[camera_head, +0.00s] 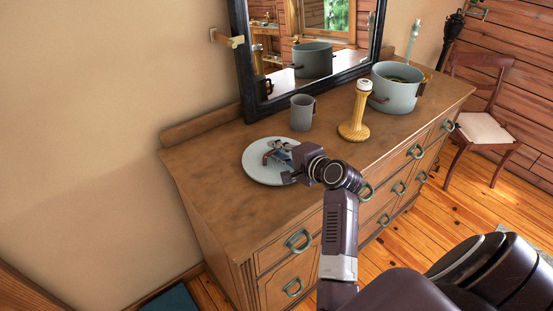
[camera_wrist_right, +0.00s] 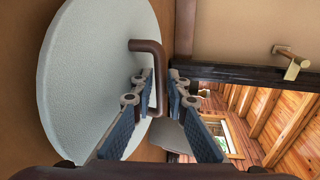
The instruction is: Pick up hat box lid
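The hat box lid (camera_head: 256,172) is a pale grey round disc lying flat on the dresser top, left of the grey mug. It fills the left of the right wrist view (camera_wrist_right: 85,75). A brown bent handle (camera_wrist_right: 158,62) rises from it. My right gripper (camera_head: 279,154) is over the lid. In the right wrist view, its fingers (camera_wrist_right: 161,84) are apart, with the handle's bar between the tips and a small gap showing. The fingers partly hide the handle's lower end. A round grey open box (camera_head: 396,92) with brown side handles stands at the right back. My left gripper is out of view.
A grey mug (camera_head: 302,112) stands just behind and right of the lid. A yellow wooden stand (camera_head: 355,122) is further right. A dark-framed mirror (camera_head: 247,62) rises at the back of the dresser (camera_head: 215,205). The dresser's left top is clear.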

